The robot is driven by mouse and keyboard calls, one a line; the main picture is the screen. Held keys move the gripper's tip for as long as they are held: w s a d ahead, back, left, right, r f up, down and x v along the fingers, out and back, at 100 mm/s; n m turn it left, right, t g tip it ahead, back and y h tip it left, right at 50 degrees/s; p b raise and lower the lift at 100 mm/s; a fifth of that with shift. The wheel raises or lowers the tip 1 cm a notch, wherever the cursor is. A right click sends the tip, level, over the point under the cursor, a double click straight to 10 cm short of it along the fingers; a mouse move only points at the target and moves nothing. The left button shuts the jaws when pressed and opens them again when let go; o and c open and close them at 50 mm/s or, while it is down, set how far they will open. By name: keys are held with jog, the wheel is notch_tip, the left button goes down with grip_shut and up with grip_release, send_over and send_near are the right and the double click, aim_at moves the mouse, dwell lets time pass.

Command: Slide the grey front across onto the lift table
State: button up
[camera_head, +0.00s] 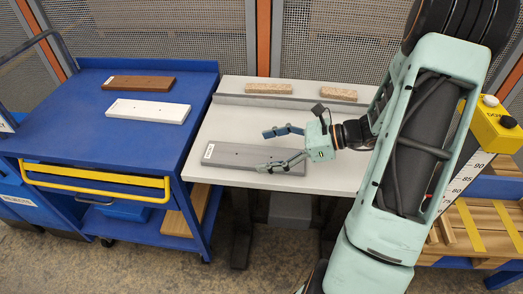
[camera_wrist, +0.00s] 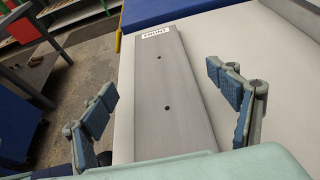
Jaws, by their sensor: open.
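The grey front (camera_head: 232,154), a long flat board with a white label at its left end, lies flat on the pale table (camera_head: 345,177), near its front left. I take this table to be the lift table. In the wrist view the grey front (camera_wrist: 165,75) shows two dark holes and a "FRONT" label at its far end. My gripper (camera_head: 277,148) is open at the board's right part, one finger to the far side and one over its near edge. In the wrist view my gripper (camera_wrist: 165,92) has a finger either side of the board. Contact cannot be told.
A blue trolley (camera_head: 60,140) stands against the pale table's left side, bearing a brown board (camera_head: 138,82) and a white board (camera_head: 148,110). Two speckled blocks (camera_head: 268,88) (camera_head: 338,94) lie behind a raised grey strip (camera_head: 300,103). A yellow control box (camera_head: 495,125) is at right.

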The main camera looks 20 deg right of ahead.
jog(key=v, duration=1)
jog(key=shift+s+d+r, duration=0.1)
